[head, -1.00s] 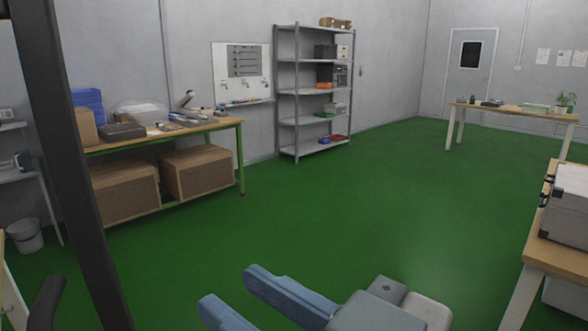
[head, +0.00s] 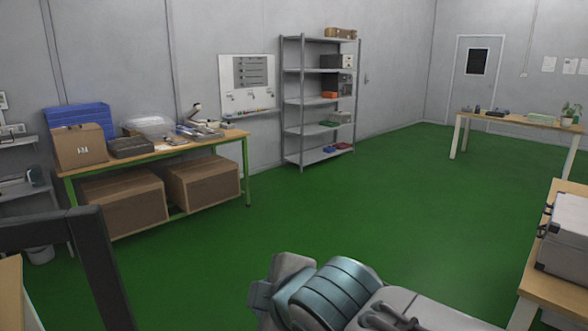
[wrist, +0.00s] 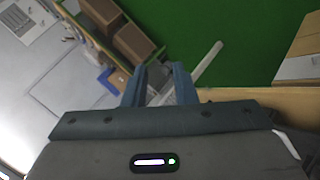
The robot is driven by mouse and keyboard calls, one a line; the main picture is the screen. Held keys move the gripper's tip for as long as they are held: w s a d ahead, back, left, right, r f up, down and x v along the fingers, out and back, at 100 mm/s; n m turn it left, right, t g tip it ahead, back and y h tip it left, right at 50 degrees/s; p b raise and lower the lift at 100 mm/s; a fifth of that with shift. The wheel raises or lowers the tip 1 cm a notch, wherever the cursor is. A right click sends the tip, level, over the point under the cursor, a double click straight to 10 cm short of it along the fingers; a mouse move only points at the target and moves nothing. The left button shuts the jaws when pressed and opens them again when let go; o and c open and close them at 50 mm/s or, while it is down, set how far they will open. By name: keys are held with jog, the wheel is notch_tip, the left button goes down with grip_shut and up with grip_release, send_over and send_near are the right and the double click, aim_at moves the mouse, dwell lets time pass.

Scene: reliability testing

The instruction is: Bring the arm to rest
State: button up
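My gripper (wrist: 158,78) shows in the wrist view with its two blue-grey fingers apart. No held object is visible between the fingertips. My arm shows at the bottom middle of the head view, above the green floor, with its banded joint toward the camera. The fingers cannot be made out clearly in the head view.
A workbench (head: 215,143) with boxes stands at the left, beside a grey shelf rack (head: 318,101). A table with a silver case (head: 566,235) is at the right edge. A dark frame (head: 98,265) is close at lower left. The middle green floor (head: 360,200) is clear.

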jog(key=s+d+f+m+g+h+p, duration=0.2)
jog(key=d+f+m+g, duration=0.1)
jog(key=d+m, duration=0.6)
jog(key=s+d+f+m+g+h+p, duration=0.2)
jog(key=d+f+m+g+h, duration=0.1)
jog(key=d+m, duration=0.6)
jog(key=shift+s+d+f, duration=0.35)
jog(key=shift+d+f, duration=0.3)
jog(key=shift+f, duration=0.2)
jog(key=shift+a, duration=0.15)
